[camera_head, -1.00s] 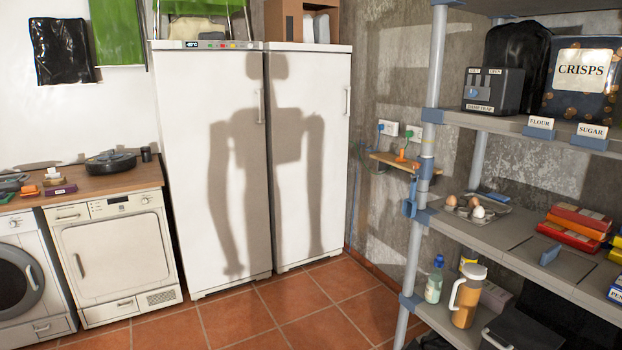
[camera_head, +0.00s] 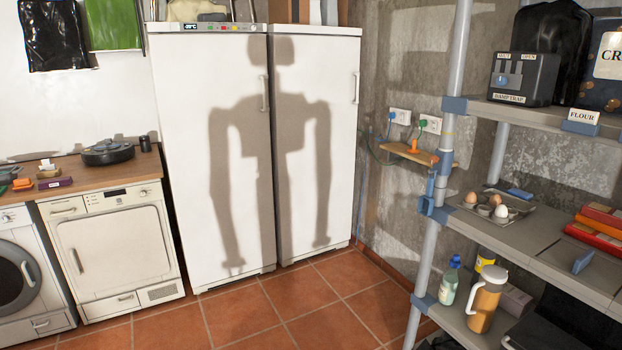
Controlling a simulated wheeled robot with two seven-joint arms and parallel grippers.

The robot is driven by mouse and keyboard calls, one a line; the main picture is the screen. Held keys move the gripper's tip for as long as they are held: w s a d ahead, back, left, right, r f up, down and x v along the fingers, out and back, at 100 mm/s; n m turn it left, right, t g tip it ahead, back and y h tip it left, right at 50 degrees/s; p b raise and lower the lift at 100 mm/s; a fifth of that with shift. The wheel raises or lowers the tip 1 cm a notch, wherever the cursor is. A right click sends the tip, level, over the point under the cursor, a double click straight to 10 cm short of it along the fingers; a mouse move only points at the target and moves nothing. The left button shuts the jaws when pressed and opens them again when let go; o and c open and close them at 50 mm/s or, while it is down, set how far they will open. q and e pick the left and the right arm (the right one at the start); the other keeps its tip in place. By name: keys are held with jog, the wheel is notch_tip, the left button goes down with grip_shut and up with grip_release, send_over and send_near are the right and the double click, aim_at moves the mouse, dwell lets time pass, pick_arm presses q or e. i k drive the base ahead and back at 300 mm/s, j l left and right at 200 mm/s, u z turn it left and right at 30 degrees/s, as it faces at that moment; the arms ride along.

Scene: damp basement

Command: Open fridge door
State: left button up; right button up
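Two tall white appliances stand side by side against the back wall, both with their doors shut. The left one (camera_head: 190,150) has a control strip with a display along its top and a vertical handle (camera_head: 264,93) near its right edge. The right one (camera_head: 340,150) has a plain top and a vertical handle (camera_head: 356,87) near its right edge. I cannot tell from the picture alone which is the fridge. My robot-shaped shadow falls across both doors. Neither gripper shows in the head view.
Tiled floor (camera_head: 240,320) in front of the doors is clear. A dryer (camera_head: 115,245) and a washing machine (camera_head: 20,275) stand at left under a wooden worktop (camera_head: 130,172). A metal shelf unit (camera_head: 510,235) with eggs, a jug (camera_head: 485,300) and boxes fills the right side.

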aim_at(316, 79)
jog(key=i, duration=2.35)
